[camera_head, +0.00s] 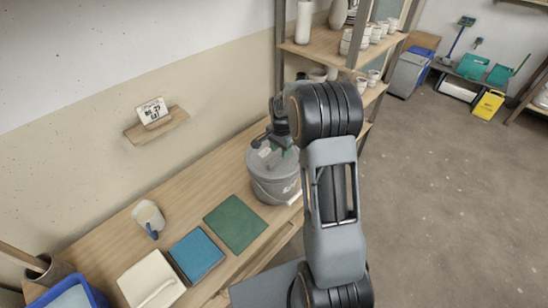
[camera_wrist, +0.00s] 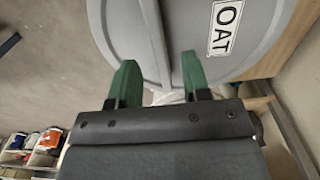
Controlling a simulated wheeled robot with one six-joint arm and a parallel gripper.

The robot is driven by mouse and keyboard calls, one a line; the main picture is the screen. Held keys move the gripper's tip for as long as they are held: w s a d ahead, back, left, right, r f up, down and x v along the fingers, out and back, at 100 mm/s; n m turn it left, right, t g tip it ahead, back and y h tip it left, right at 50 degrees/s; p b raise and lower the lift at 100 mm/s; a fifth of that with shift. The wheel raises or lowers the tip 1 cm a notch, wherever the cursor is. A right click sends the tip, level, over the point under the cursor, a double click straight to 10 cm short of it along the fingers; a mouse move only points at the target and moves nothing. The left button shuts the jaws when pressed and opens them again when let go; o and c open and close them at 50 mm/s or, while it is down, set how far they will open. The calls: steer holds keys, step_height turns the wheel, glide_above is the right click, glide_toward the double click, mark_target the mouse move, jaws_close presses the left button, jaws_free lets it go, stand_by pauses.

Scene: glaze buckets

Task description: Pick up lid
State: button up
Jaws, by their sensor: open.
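A grey lid (camera_head: 262,153) sits on top of a grey bucket (camera_head: 270,188) on the wooden bench. My gripper (camera_wrist: 158,80) is open, with two green fingertips at the near part of the lid. Something pale shows between the fingers, but I cannot tell what it is or whether they touch the lid. In the head view my gripper (camera_head: 279,140) is above the lid and partly hidden by my arm.
A green mat (camera_head: 235,223), a blue tile (camera_head: 197,255), a white tray (camera_head: 151,281) and a mug (camera_head: 148,217) lie left of the bucket on the wooden bench (camera_head: 190,212). Shelves with pots (camera_head: 325,48) stand behind. The floor (camera_head: 440,190) at right is clear.

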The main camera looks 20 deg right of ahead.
mark_target(274, 156)
steer(key=shift+f, duration=1.6)
steer(key=shift+f, duration=0.2)
jaws_close()
